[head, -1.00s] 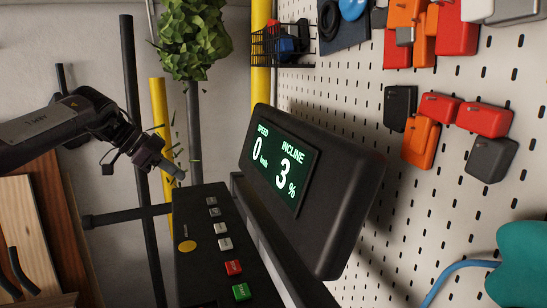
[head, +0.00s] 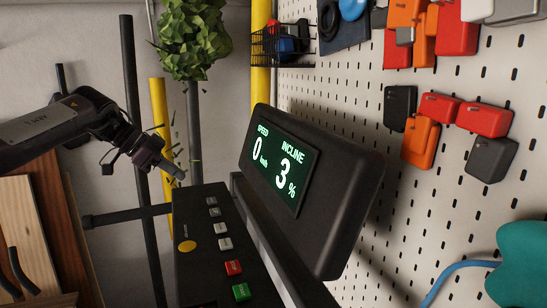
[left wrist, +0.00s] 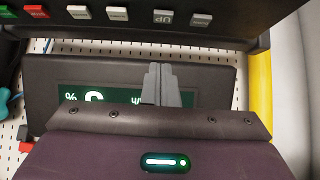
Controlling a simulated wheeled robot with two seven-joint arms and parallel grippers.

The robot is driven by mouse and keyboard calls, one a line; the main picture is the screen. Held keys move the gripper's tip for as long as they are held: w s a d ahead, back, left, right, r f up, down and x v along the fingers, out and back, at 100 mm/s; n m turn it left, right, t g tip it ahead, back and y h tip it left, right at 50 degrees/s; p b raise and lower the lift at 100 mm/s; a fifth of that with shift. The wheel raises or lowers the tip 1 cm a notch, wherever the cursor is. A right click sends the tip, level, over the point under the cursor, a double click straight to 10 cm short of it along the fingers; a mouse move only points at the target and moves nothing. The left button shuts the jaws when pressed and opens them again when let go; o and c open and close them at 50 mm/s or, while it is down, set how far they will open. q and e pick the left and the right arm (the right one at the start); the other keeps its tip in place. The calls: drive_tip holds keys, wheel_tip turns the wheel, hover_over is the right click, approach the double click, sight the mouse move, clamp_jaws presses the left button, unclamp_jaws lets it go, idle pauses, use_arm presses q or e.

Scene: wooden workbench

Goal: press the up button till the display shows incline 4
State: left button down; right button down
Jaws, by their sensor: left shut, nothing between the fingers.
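The dark console (head: 205,270) carries a row of buttons. The grey up button (head: 214,212) is near its far end; its label UP reads in the left wrist view (left wrist: 163,17). The display (head: 280,165) is lit and shows speed 0 and incline 3 %. My left gripper (head: 181,175) is shut and empty. It is in the air beyond the console's far end, apart from the buttons. In the left wrist view its closed fingertips (left wrist: 158,68) line up roughly with the up button, with a gap between. My right gripper is not in view.
Another grey button (head: 211,201) sits right beside the up button. Red (head: 233,267) and green (head: 241,292) buttons and a yellow round one (head: 187,246) are on the same console. The display housing (head: 345,190) stands close to its right. Dark and yellow posts (head: 160,110) stand behind.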

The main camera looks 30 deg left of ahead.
use_arm(q)
drive_tip(key=m+t+y+p, duration=0.2)
drive_tip(key=y+p, duration=0.3)
drive_tip(key=p, duration=0.5)
hover_over(212, 212)
drive_tip(key=shift+s, duration=0.1)
drive_tip(key=shift+f, duration=0.25)
drive_tip(key=shift+f+b, duration=3.05)
drive_tip(key=shift+f, duration=1.2)
drive_tip(key=shift+f+b, duration=0.4)
